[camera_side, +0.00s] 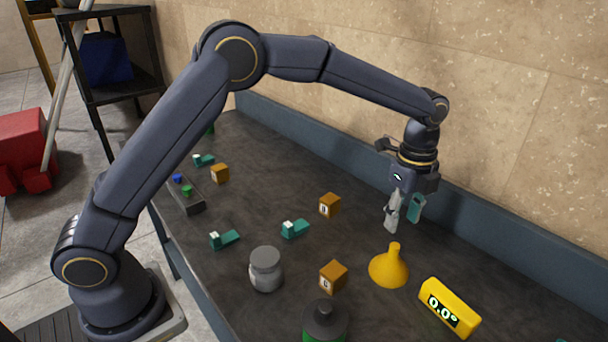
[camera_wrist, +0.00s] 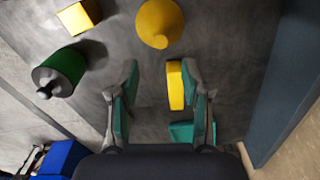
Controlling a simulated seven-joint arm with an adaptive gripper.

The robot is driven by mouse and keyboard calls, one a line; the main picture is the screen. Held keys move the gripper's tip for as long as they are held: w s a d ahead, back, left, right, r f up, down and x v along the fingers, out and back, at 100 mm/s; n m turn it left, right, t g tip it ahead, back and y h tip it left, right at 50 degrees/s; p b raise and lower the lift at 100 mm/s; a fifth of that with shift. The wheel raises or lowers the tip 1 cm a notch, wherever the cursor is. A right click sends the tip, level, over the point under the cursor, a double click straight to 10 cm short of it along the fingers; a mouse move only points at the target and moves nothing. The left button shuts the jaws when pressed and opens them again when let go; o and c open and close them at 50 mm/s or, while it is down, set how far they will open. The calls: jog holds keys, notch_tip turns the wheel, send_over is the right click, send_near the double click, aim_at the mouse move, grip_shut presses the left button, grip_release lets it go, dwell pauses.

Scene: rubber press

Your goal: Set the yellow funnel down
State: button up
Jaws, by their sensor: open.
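The yellow funnel (camera_side: 390,267) stands on the dark table with its wide mouth down and its spout up. In the wrist view the funnel (camera_wrist: 159,22) lies beyond the fingertips, near the top edge. My gripper (camera_side: 404,213) is open and empty above the table, behind the funnel in the side view and apart from it. Its two fingers also show spread in the wrist view (camera_wrist: 160,95), with nothing held between them.
A yellow display reading 0.0 (camera_side: 449,307) lies right of the funnel. A wooden block (camera_side: 333,276), a grey jar (camera_side: 265,269) and a dark green bottle (camera_side: 325,322) stand to the left. Teal pieces (camera_side: 295,229) are scattered farther left. A blue-grey wall ledge (camera_side: 480,215) runs along the back.

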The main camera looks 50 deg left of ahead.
jog(key=s+a+r+n+t, duration=0.2)
jog(key=s+a+r+n, duration=0.65)
jog(key=r, duration=0.45)
jog(key=s+a+n+t, duration=0.1)
jog(key=s+a+n, duration=0.2)
jog(key=s, duration=0.3)
jog(key=s+a+f+n+t, duration=0.1)
jog(key=s+a+n, duration=0.2)
jog(key=s+n, duration=0.2)
jog(key=s+a+n+t, duration=0.1)
jog(key=s+a+n, duration=0.2)
jog(key=s, duration=0.5)
jog(key=shift+s+a+f+n+t, duration=0.2)
jog(key=shift+n+t, duration=0.1)
jog(key=shift+n, duration=0.25)
jog(key=shift+o, duration=0.4)
jog(key=o, duration=0.4)
